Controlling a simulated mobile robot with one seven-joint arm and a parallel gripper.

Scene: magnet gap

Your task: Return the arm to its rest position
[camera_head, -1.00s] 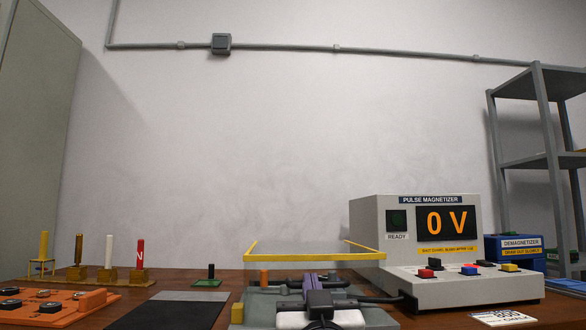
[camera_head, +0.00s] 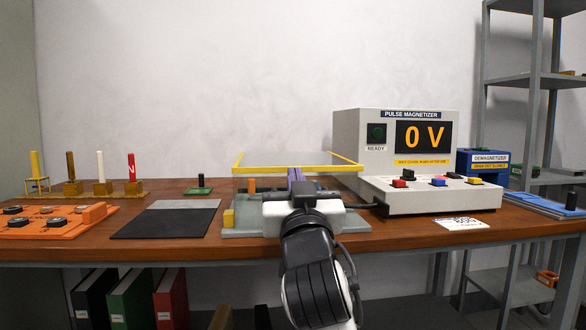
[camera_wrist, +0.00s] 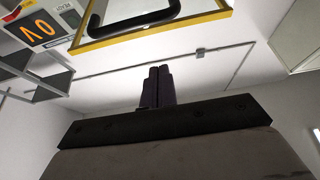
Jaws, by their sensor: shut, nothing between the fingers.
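My gripper (camera_head: 295,174) is in the head view, in front of the yellow-edged clear guard (camera_head: 335,168) of the bench fixture. My white and black arm comes up from below and partly hides the grey fixture base (camera_head: 238,229). In the wrist view, the two dark fingers of my gripper (camera_wrist: 159,72) lie together with nothing between them. The guard's yellow edge (camera_wrist: 150,32) and a black handle (camera_wrist: 130,25) show above the fingers there.
The pulse magnetizer (camera_head: 345,140) reads 0 V, right of my gripper. A blue demagnetizer (camera_head: 483,168) stands beyond it. An orange tray (camera_head: 60,226), a dark mat (camera_head: 165,224) and several small stands are on the left. Shelves (camera_head: 505,80) rise at right.

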